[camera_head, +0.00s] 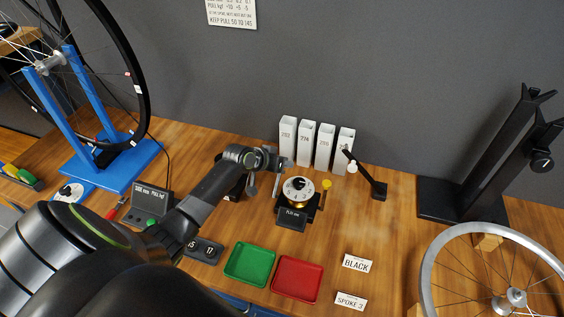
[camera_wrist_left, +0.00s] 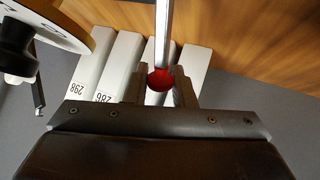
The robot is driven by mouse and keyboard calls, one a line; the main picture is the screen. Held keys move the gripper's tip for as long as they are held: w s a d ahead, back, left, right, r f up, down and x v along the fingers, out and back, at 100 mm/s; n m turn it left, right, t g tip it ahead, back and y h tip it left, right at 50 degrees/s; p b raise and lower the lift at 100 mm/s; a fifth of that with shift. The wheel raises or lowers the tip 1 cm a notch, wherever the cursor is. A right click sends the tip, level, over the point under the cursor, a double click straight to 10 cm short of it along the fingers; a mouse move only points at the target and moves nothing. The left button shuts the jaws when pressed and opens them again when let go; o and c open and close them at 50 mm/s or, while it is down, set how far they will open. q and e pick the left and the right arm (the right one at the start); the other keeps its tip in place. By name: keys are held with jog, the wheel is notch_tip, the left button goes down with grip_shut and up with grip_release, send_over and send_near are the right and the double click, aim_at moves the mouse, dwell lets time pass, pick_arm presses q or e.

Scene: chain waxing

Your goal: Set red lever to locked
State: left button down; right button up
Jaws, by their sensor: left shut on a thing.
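My left gripper (camera_head: 281,163) reaches over the wooden bench from the left. It is just left of the dial device (camera_head: 298,189), near the white boxes. In the left wrist view, its fingers (camera_wrist_left: 160,92) are shut around the red end (camera_wrist_left: 160,79) of a silver lever bar (camera_wrist_left: 163,32). The bar also shows in the head view (camera_head: 276,185), slanting down beside the dial. The red end is hidden by the gripper in the head view. No mark for the locked position can be read. My right gripper is not in view.
Several white numbered boxes (camera_head: 307,143) stand behind the dial. A black post with an arm (camera_head: 378,188) stands to the right. Green (camera_head: 250,263) and red (camera_head: 297,279) trays lie in front. A blue wheel stand (camera_head: 110,172) is at left, a silver wheel rim (camera_head: 428,268) at right.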

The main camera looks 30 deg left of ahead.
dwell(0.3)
pick_arm(q)
jog(key=c, duration=1.3)
grip_release()
jog(key=shift+w+f, duration=0.15)
jog(key=shift+s+a+r, duration=0.1)
jog(key=shift+s+r, duration=0.25)
jog(key=shift+p+v, duration=1.7)
jog(key=shift+v, duration=6.55)
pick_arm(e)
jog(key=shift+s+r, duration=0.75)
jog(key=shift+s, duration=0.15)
